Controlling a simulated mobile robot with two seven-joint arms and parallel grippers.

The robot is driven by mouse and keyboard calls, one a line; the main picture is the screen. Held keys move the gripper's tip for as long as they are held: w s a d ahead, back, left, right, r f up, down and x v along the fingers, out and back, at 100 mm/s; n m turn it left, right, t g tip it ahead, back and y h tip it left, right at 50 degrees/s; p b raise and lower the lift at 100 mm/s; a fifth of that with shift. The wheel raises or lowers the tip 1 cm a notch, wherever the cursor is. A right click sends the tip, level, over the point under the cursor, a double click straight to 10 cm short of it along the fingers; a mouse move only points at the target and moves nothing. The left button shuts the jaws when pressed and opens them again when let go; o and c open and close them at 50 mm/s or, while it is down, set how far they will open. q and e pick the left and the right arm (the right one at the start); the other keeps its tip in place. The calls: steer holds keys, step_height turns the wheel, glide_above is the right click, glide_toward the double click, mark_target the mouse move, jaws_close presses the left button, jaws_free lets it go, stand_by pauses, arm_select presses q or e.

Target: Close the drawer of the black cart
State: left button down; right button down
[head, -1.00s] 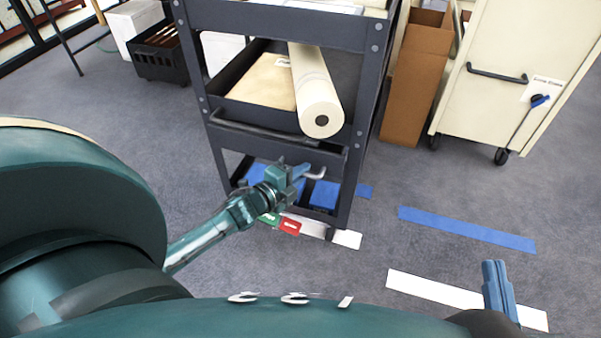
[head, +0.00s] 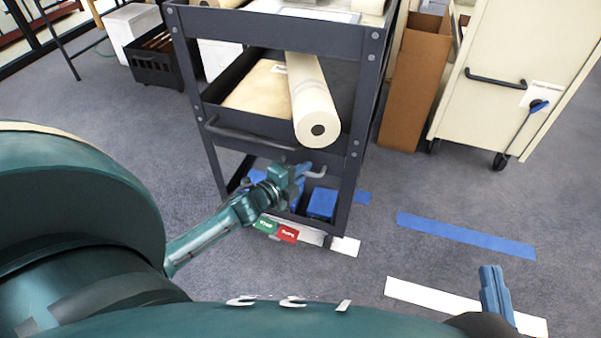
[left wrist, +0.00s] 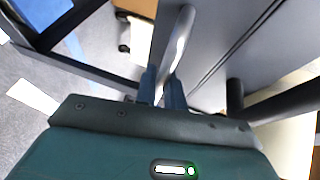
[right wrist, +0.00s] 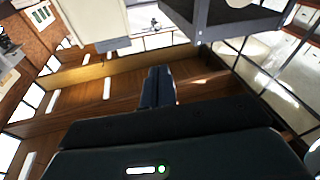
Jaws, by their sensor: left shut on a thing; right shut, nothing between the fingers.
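The black cart (head: 366,90) stands in the upper middle of the head view. Its drawer front (head: 325,158) is below the middle shelf, with a silver handle (head: 315,173). I cannot tell from here how far the drawer stands out. My left gripper (head: 298,171) is at that handle. In the left wrist view, its fingers (left wrist: 162,88) are shut on the silver handle (left wrist: 180,40), close to the grey drawer front (left wrist: 215,35). My right gripper (head: 490,285) is shut and empty at the lower right, away from the cart; its fingers also show in the right wrist view (right wrist: 157,87).
A pale paper roll (head: 313,100) lies on the middle shelf and sticks out toward me. Blue boxes (head: 321,203) are on the bottom shelf. A brown carton (head: 414,85) and a cream cart (head: 505,80) stand to the right. Floor tape (head: 465,235) marks open carpet.

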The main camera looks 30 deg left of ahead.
arm_select(q)
steer(key=c, duration=1.8)
jaws_free()
steer(key=shift+w+a+r, duration=0.1)
steer(key=shift+w, duration=0.05)
steer(key=shift+r, duration=0.1)
